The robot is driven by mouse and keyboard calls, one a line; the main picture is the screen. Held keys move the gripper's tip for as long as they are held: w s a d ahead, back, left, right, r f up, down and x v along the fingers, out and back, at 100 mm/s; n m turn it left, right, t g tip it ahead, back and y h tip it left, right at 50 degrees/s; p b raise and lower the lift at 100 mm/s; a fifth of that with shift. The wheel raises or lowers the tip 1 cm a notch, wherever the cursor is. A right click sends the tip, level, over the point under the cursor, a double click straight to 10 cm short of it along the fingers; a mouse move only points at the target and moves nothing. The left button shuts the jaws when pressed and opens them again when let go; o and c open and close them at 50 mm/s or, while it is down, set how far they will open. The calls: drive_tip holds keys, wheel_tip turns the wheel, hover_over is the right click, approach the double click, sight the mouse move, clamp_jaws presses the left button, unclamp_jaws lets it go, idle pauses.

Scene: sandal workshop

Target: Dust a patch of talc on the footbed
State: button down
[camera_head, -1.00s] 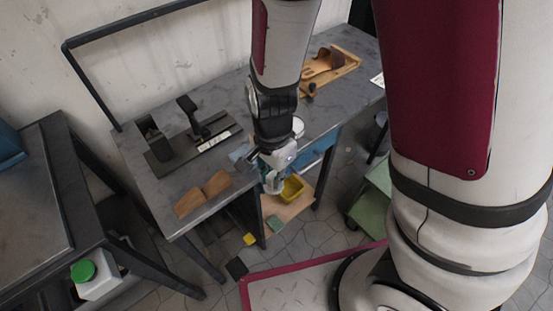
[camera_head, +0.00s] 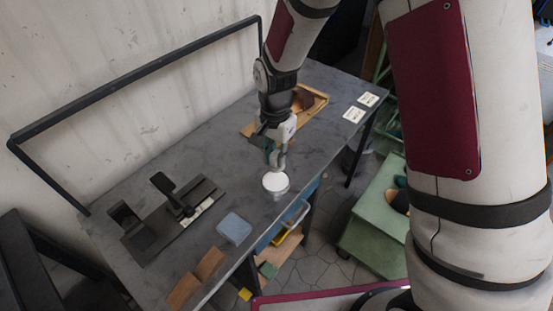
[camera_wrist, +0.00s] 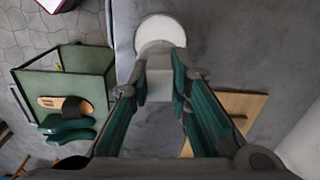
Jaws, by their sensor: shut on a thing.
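My gripper (camera_head: 277,160) points down over a round dish with a white top (camera_head: 275,182) at the bench's front edge. In the wrist view, my gripper (camera_wrist: 160,80) is shut on a small pale grey block (camera_wrist: 160,88). The white dish (camera_wrist: 160,32) shows just beyond the block; I cannot tell whether they touch. A wooden tray (camera_head: 318,105) with a brown sandal part (camera_head: 302,99) lies behind my arm, partly hidden. I cannot make out any talc on a footbed.
A black stand (camera_head: 170,222), a pale blue box (camera_head: 235,228) and brown wedges (camera_head: 196,279) occupy the bench's left part. Two white cards (camera_head: 360,107) lie at right. A green cart (camera_head: 372,222) stands beside the bench; a tan-soled sandal (camera_wrist: 66,103) lies in it.

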drive_tip(key=shift+f+b, duration=1.75)
drive_tip(key=shift+f, duration=1.1)
drive_tip(key=shift+f, duration=0.55)
drive_tip(key=shift+r, duration=0.1)
drive_tip(key=shift+r+p, duration=2)
drive_tip(key=shift+r, duration=1.45)
drive_tip(key=shift+s, duration=0.1)
